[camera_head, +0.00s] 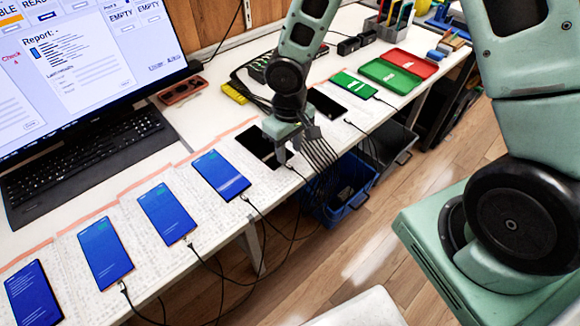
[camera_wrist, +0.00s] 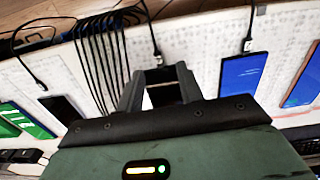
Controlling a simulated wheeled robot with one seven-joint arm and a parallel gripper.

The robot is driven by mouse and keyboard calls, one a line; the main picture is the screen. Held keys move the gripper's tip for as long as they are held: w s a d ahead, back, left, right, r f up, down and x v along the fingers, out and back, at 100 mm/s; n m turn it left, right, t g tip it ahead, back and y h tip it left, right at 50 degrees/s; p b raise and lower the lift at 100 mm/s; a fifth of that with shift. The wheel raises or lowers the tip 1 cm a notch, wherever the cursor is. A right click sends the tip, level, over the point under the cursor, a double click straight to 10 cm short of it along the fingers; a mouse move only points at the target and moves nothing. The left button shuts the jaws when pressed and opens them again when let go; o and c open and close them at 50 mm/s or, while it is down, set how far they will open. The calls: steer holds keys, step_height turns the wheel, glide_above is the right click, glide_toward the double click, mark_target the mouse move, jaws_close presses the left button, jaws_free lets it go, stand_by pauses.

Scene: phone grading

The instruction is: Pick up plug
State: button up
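My gripper (camera_head: 288,152) hangs low over the front edge of the desk, beside a dark-screened phone (camera_head: 255,143). In the wrist view my gripper (camera_wrist: 159,71) is open, with its two fingers apart. The dark phone (camera_wrist: 164,96) shows between them. A small plug (camera_wrist: 157,58) on a black cable lies at the phone's near end, between and just beyond the fingertips. I cannot tell whether it is seated in the phone. No finger visibly grips it. In the head view my gripper partly hides this area.
Several blue-screened phones (camera_head: 221,174) with cables line the desk to the left. A bundle of black cables (camera_wrist: 97,50) hangs close beside my gripper. Another dark phone (camera_head: 327,104), green tray (camera_head: 391,76) and red tray (camera_head: 413,62) lie farther right. A blue bin (camera_head: 345,198) stands below.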

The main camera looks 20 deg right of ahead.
mark_target(290, 166)
steer(key=shift+w+d+f, duration=0.15)
steer(key=shift+f, duration=2.3)
steer(key=shift+f+b, duration=0.25)
steer(key=shift+b, duration=0.1)
jaws_close()
